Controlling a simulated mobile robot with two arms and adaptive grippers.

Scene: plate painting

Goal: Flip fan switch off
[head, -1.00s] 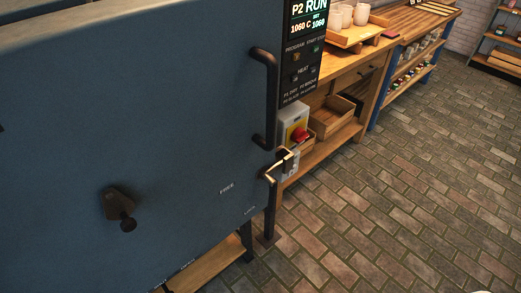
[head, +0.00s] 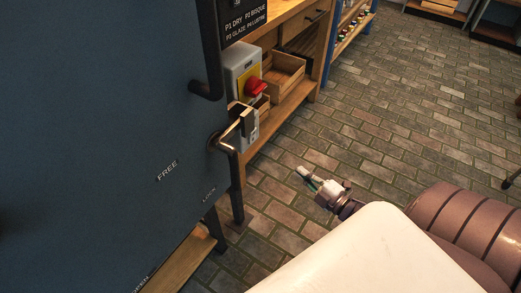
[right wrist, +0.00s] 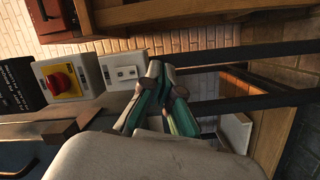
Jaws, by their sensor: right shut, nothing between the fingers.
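A grey box with a yellow plate and a red knob (head: 256,86) is mounted beside the large blue door in the head view. The knob also shows in the right wrist view (right wrist: 61,82). A smaller pale grey box with small fittings on its face (right wrist: 124,71) sits beside it, perhaps the fan switch; its on or off position is too small to tell. My right gripper (head: 308,178) is shut and empty, low and right of these boxes in the head view. In the right wrist view its fingers (right wrist: 163,88) appear just right of the pale box. My left gripper is not in view.
The blue door (head: 90,130) fills the left, with a dark handle (head: 207,90) and a bent metal latch (head: 226,138) close to the boxes. A wooden bench (head: 290,108) with wooden crates (head: 283,76) stands behind. The brick floor at right is open.

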